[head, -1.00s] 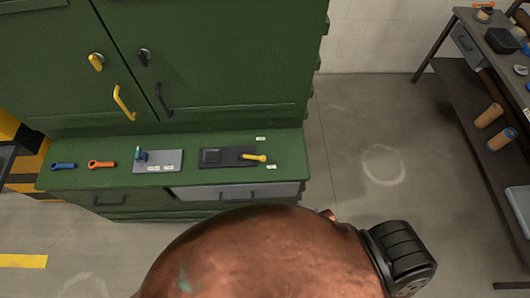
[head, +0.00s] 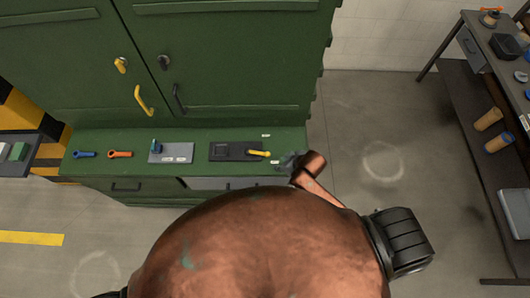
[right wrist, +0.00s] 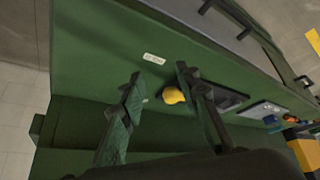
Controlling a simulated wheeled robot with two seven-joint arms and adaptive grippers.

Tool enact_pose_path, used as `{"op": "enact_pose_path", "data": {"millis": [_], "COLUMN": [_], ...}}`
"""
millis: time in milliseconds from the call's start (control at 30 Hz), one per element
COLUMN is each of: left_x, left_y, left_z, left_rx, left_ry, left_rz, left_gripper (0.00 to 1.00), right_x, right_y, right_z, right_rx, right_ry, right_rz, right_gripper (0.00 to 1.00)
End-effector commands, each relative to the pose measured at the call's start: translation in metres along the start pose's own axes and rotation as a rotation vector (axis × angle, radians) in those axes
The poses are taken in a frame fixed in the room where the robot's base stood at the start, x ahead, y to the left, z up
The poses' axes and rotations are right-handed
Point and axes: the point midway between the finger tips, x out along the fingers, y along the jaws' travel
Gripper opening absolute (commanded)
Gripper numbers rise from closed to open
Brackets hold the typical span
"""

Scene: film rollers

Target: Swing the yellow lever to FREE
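The yellow lever (head: 259,152) sits on a dark plate (head: 222,151) on the green cabinet's ledge and points right, its tip between two small white labels. The label text is too small to read. My right gripper (head: 290,160) is just right of the lever's tip, apart from it as far as I can tell. In the right wrist view my right gripper (right wrist: 158,76) has its fingers spread and empty, with the lever's rounded yellow end (right wrist: 172,96) showing beyond and between them. My left gripper is out of view.
The cabinet doors (head: 230,60) rise behind. A dark workbench (head: 462,95) stands at right, with open floor between.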

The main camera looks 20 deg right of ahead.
Motion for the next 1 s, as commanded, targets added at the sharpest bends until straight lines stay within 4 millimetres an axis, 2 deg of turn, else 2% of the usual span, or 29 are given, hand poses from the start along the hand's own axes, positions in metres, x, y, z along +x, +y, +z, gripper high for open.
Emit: {"op": "enact_pose_path", "data": {"millis": [33,100,200,267,400,667,1000], "left_x": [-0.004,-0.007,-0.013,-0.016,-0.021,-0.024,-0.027], "left_y": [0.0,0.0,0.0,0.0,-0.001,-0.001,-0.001], "left_z": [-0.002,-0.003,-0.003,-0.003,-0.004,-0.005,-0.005], "left_rx": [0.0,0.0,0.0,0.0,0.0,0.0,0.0], "left_ry": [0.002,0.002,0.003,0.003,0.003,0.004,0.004], "left_rz": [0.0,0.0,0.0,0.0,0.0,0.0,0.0], "left_gripper": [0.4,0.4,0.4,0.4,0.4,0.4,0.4], "right_x": [-0.001,-0.001,-0.002,-0.002,-0.003,0.0,0.048], "right_y": [-0.006,-0.017,-0.028,-0.03,-0.02,-0.004,-0.008], "right_z": [-0.021,-0.044,-0.067,-0.074,-0.076,-0.069,-0.064], "right_rx": [-0.067,-0.153,-0.284,-0.352,-0.455,-0.508,-0.507], "right_ry": [0.017,0.032,0.032,0.02,-0.027,-0.075,-0.076], "right_rz": [-0.016,-0.044,-0.079,-0.093,-0.104,-0.103,-0.104], "right_gripper": [0.3,0.3,0.3,0.3,0.3,0.3,0.3]}}
